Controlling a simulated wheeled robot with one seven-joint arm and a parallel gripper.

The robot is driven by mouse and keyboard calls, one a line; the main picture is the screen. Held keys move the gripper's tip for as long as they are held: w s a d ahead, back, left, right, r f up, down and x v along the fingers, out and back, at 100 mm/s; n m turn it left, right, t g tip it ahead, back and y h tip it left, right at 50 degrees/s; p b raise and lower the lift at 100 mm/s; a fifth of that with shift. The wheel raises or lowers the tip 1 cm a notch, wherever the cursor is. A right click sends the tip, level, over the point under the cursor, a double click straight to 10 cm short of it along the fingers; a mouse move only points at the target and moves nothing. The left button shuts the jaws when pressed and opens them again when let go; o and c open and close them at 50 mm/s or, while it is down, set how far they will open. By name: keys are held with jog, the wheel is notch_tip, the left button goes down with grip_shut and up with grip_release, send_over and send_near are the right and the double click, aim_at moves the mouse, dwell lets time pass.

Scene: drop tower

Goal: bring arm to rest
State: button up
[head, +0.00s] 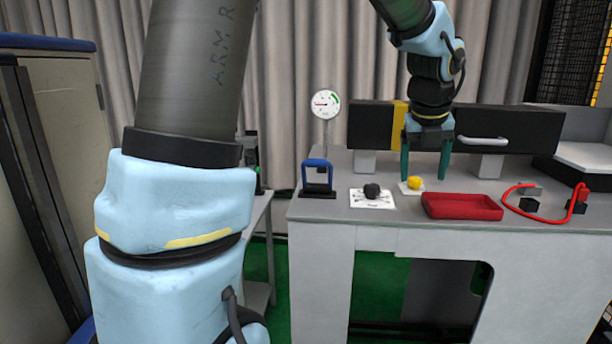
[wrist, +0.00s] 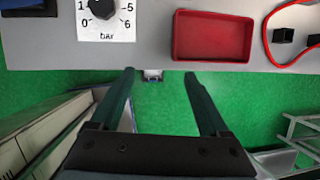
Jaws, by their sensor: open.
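My gripper (head: 425,173) hangs fingers down in front of the bench, below the bend of my arm. Its two dark green fingers are apart with nothing between them. In the wrist view the fingertips (wrist: 158,74) lie across the bench's front edge, with green floor below. The gripper looks empty and touches nothing that I can make out. In the head view the left finger overlaps the area by a yellow knob (head: 415,183) on a white plate; that knob is not in the wrist view.
The grey bench (head: 330,212) carries a red tray (head: 462,206), a black dial knob (head: 372,190) on a white scale, a blue-handled block (head: 318,176), a round gauge (head: 325,104) and a red cable (head: 540,219). A long black box (head: 375,125) stands behind. A cabinet (head: 75,110) is at left.

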jog(key=a+f+n+y, duration=0.1)
jog(key=a+f+n, duration=0.3)
jog(key=a+n, duration=0.65)
jog(key=a+f+n, duration=0.4)
jog(key=a+n, duration=0.5)
jog(key=n, duration=0.2)
jog(key=s+a+f+n+g+b, duration=0.2)
jog(key=s+a+f+n+b, duration=0.1)
jog(key=s+a+f+n, duration=0.5)
jog(key=a+f+n, duration=0.1)
jog(key=a+n, duration=0.2)
jog(key=n, duration=0.4)
jog(key=shift+f+y, duration=0.15)
jog(key=shift+y, duration=0.25)
